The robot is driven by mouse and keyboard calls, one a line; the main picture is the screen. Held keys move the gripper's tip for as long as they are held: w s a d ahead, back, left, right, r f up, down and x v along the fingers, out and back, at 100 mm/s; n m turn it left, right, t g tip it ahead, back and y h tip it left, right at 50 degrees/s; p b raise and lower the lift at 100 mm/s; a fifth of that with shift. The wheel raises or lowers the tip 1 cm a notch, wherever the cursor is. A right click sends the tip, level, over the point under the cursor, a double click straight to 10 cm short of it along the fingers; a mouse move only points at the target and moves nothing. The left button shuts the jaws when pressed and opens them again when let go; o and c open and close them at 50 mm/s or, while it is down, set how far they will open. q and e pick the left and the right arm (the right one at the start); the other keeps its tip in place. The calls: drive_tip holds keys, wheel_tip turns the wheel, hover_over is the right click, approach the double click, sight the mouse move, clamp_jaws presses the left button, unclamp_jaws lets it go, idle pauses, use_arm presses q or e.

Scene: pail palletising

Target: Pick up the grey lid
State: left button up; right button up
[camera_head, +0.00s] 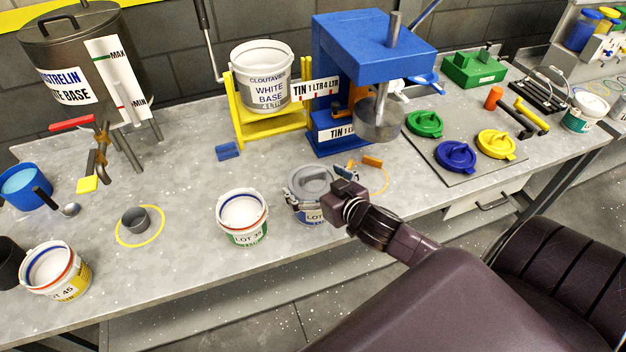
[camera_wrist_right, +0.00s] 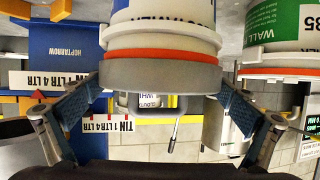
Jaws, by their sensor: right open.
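The grey lid (camera_head: 309,179) sits on top of a small white pail (camera_head: 312,214) with a blue-edged LOT label, near the bench's front edge. In the right wrist view, which looks upside down, the lid (camera_wrist_right: 160,77) shows as a grey disc with a handle, against the pail's orange ring. My right gripper (camera_head: 341,204) is at the lid's right side and hides part of the pail. In the wrist view the blue fingers of my right gripper (camera_wrist_right: 160,98) are apart, one on each side of the lid. Contact cannot be told. My left gripper is not in view.
An open pail marked LOT 39 (camera_head: 242,217) stands close on the left. The blue press (camera_head: 365,60) and yellow stand (camera_head: 265,115) are behind. Green, blue and yellow lids lie on a grey mat (camera_head: 478,178) to the right. Some bench between the pails and press is clear.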

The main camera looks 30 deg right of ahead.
drive_tip(key=shift+w+f, duration=0.15)
drive_tip(key=shift+w, duration=0.1)
drive_tip(key=shift+c, duration=0.4)
drive_tip(key=c, duration=0.7)
drive_tip(key=shift+o, duration=0.2)
